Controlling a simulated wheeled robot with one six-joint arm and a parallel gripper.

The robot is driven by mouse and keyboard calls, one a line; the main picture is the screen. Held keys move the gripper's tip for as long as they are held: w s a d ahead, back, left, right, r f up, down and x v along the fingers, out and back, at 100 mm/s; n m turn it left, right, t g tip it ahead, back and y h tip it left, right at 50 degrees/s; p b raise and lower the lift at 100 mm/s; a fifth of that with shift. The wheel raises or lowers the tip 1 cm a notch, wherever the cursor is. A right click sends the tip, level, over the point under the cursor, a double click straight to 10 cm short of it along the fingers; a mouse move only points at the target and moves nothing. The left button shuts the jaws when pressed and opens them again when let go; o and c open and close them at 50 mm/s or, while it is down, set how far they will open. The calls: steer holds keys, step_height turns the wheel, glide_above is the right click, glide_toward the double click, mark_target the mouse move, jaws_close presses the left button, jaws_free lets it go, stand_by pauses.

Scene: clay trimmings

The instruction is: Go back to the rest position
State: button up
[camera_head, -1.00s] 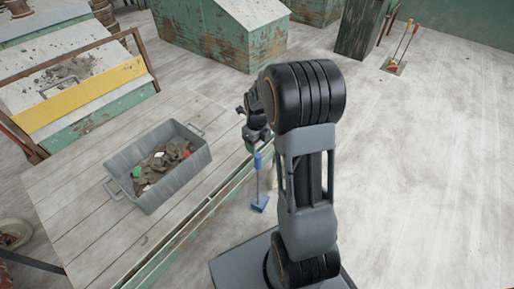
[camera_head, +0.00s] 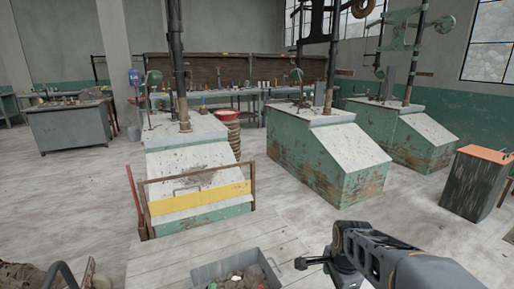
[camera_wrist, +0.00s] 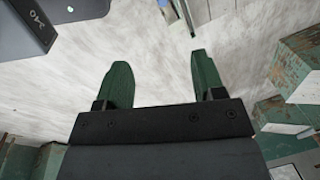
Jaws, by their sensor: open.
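My gripper (camera_wrist: 160,70) shows in the wrist view with its two green fingers spread apart and nothing between them. Pale scuffed floor shows beyond the fingers. In the head view my arm reaches in from the bottom right, and my gripper (camera_head: 308,262) is at its left end, small and dark. It is to the right of a grey crate (camera_head: 207,272) and apart from it in the picture. The crate holds brown clay trimmings (camera_head: 240,281) with small coloured bits; its lower part is cut off by the frame edge.
The crate stands on a pale plank table (camera_head: 160,270). Beyond it is a green machine with a yellow bar (camera_head: 200,198). Green sloped cabinets (camera_head: 330,160) stand behind, and a dark box with an orange top (camera_head: 475,185) stands at right. Floor between them is open.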

steer(key=s+a+r+n+p, duration=0.1)
steer(key=s+r+n+p, duration=0.1)
steer(key=r+n+p, duration=0.2)
steer(key=s+a+r+n+t+p, duration=0.1)
steer(key=s+r+n+p, duration=0.2)
steer(key=r+n, duration=0.3)
steer(key=s+a+r+n+p, duration=0.2)
steer(key=r+n+p, duration=0.4)
steer(key=r, duration=0.3)
steer(key=shift+s+t, duration=0.4)
steer(key=shift+s, duration=0.35)
